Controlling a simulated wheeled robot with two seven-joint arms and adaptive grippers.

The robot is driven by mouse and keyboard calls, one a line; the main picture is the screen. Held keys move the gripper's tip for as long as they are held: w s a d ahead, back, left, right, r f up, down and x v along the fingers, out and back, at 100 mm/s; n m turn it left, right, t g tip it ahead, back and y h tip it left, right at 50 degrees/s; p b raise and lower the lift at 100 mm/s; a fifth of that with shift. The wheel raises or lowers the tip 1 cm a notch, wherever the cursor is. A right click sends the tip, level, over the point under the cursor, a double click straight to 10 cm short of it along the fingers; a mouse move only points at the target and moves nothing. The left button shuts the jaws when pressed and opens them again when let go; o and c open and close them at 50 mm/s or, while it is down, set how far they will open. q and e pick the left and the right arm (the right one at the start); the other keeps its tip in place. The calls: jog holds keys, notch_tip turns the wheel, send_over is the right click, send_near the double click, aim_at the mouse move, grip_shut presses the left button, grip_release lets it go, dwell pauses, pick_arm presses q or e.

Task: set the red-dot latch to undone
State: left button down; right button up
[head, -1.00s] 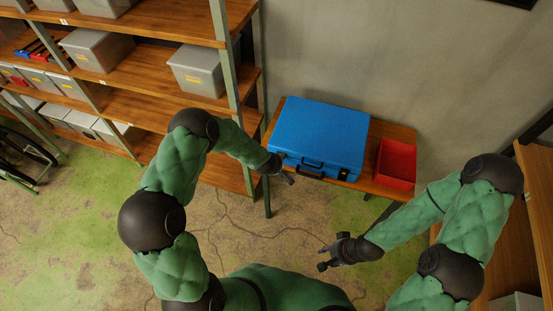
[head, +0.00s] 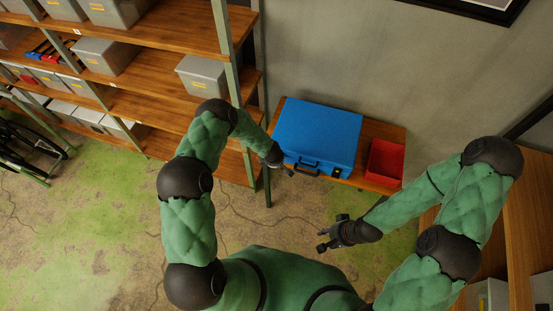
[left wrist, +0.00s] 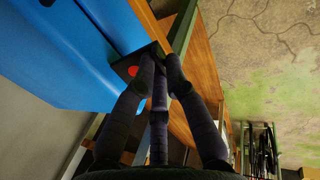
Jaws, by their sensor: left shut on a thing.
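A closed blue case (head: 318,130) lies on a small wooden table; its dark handle (head: 303,172) is on the front side. In the left wrist view the blue case (left wrist: 65,50) fills the upper left. A dark latch with a red dot (left wrist: 133,70) is on its edge, partly hidden behind my fingers. My left gripper (left wrist: 160,65) is shut on the red-dot latch, its fingertips at the latch. In the head view my left gripper (head: 285,169) is at the case's front left corner. My right gripper (head: 329,233) is open and empty, away from the table.
A red open bin (head: 385,161) stands right of the case on the table. Wooden shelves with grey boxes (head: 100,55) are at the left, their post close to my left arm. Another wooden unit (head: 530,215) stands at the right. Bare floor lies in front of the table.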

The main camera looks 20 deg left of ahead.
dwell(0.3)
pick_arm(q)
jog(key=c, duration=1.3)
grip_release()
jog(key=shift+r, duration=0.15)
jog(key=v, duration=1.1)
jog(key=shift+r, duration=0.4)
